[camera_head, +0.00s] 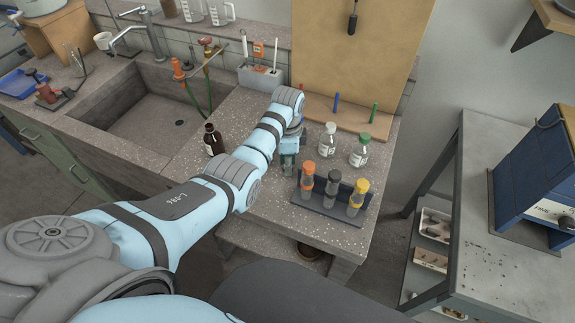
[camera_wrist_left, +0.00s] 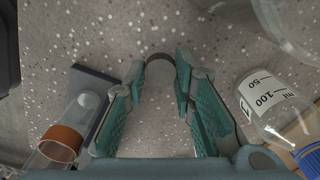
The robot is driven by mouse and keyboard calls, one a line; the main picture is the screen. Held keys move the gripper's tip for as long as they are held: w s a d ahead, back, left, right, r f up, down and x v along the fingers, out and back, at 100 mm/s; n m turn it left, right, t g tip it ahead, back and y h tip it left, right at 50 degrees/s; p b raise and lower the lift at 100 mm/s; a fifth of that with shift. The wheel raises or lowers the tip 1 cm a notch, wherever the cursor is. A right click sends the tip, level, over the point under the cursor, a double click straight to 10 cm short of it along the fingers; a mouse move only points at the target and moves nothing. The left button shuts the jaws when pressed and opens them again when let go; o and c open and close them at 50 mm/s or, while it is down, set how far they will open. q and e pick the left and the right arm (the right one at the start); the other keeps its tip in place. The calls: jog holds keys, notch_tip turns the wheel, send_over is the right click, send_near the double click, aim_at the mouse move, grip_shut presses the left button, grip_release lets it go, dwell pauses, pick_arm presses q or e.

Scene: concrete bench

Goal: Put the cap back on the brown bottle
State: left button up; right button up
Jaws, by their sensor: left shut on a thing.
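The brown bottle (camera_head: 214,141) stands upright on the speckled bench near the sink's right edge. Its top is dark and too small to tell in detail. My left gripper (camera_head: 289,167) is to the right of the bottle, low over the bench and apart from it. In the left wrist view my left gripper (camera_wrist_left: 161,66) is shut on a small dark round cap (camera_wrist_left: 160,57) between its fingertips. The cap is mostly hidden by the fingers there and cannot be made out in the head view. My right gripper is not in view.
A rack (camera_head: 318,206) with orange, black and yellow-topped tubes stands right of the gripper. Two clear bottles (camera_head: 329,142) (camera_head: 359,154) stand behind it. The sink (camera_head: 160,115) lies left. Bench between brown bottle and gripper is crossed by my arm.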

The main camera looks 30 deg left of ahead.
pick_arm(q)
notch_tip(320, 180, up, 18)
jog(key=p, duration=0.7)
jog(key=shift+f, duration=0.1)
